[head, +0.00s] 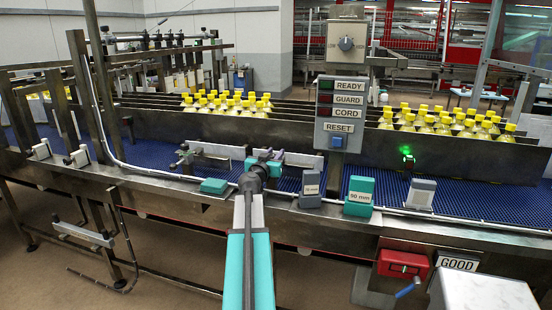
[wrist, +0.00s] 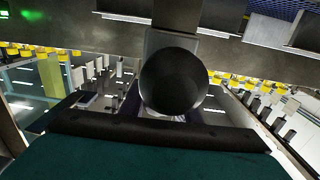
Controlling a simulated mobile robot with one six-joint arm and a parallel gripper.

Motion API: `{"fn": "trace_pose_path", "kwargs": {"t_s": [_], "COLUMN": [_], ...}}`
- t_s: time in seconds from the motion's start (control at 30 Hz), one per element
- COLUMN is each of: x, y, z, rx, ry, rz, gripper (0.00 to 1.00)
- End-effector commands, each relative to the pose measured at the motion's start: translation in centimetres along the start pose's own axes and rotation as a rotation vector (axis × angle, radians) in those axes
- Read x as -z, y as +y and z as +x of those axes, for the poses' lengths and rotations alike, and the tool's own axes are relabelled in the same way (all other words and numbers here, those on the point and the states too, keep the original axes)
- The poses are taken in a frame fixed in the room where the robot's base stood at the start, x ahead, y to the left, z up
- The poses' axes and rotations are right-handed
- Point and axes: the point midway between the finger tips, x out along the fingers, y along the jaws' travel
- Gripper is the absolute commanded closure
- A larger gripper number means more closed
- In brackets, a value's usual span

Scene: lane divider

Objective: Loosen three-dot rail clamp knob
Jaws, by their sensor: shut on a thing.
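My arm reaches forward over the conveyor's front rail in the head view. My gripper (head: 262,167) is at the rail assembly above the blue belt (head: 320,172), by the grey guide plates (head: 303,160). In the wrist view a round black knob (wrist: 173,82) fills the middle, right at the gripper. My gripper is shut on this knob. The knob is hidden behind my gripper in the head view. No dot marks can be made out on it, so I cannot tell which clamp it is. A dark finger bar (wrist: 160,135) crosses below the knob.
A grey block (head: 311,188) and a teal block marked 90 mm (head: 359,196) stand right of my arm. A panel (head: 341,112) with READY, GUARD, CORD and RESET rises behind. Yellow-capped bottles (head: 450,121) fill the rear lanes. A red box (head: 403,263) hangs at front right.

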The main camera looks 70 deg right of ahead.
Motion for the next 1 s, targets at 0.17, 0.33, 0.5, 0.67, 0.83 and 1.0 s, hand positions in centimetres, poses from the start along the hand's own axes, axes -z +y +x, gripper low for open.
{"fn": "trace_pose_path", "kwargs": {"t_s": [0.17, 0.33, 0.5, 0.67, 0.83, 1.0], "x": [-0.2, -0.2, -0.1, 0.0, 0.0, -0.1], "y": [-0.1, -0.3, -0.5, -0.7, -0.9, -1.0], "z": [-0.1, -0.1, -0.1, -0.1, -0.1, -0.2], "rx": [0.054, 0.105, 0.154, 0.199, 0.244, 0.277], "ry": [-0.004, -0.005, -0.006, -0.006, -0.007, -0.006], "rz": [0.0, 0.0, -0.002, -0.002, -0.003, -0.002], "gripper": [0.94, 0.94, 0.94, 0.94, 0.94, 0.94]}}
